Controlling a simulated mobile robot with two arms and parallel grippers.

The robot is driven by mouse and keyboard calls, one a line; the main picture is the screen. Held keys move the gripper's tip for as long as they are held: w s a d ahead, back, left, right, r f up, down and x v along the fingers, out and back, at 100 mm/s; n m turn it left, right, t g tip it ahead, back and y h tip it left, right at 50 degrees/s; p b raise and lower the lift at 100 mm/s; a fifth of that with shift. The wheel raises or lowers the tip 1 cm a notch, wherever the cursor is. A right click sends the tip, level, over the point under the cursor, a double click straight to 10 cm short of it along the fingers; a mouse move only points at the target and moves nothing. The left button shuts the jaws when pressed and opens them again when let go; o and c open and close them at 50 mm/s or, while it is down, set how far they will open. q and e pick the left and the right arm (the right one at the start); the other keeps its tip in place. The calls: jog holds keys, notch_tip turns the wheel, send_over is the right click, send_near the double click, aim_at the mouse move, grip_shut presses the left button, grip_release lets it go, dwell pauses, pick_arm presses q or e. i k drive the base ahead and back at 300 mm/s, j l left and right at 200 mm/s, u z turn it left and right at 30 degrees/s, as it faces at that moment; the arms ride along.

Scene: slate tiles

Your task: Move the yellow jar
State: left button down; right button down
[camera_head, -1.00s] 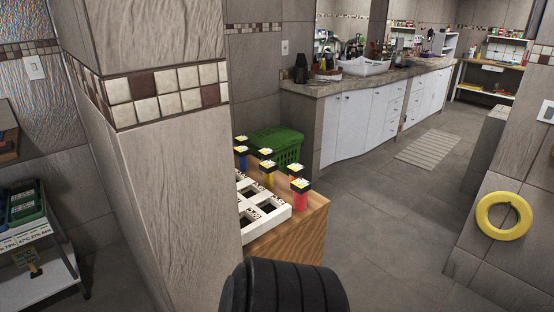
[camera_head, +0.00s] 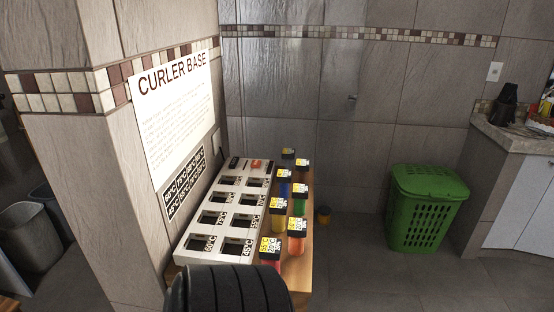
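A green jar (camera_head: 300,205) is at the right edge.
A tiled pillar (camera_head: 80,190) with a "CURLER BASE" sign (camera_head: 180,110) borders the table's left side. Grey floor (camera_head: 400,285) is clear at the right front.

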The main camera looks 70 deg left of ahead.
aim_at(324, 211)
jog(key=i+j+u, duration=0.25)
jog(key=i+u, duration=0.15)
jog(key=i, duration=0.2)
jog(key=i+u, duration=0.35)
jog(key=i, duration=0.25)
jog(key=i+l+u, duration=0.1)
jog(key=i+u, duration=0.3)
jog(key=i, duration=0.2)
jog(key=i+l+u, duration=0.35)
jog(key=i, duration=0.25)
jog(key=i+j, duration=1.6)
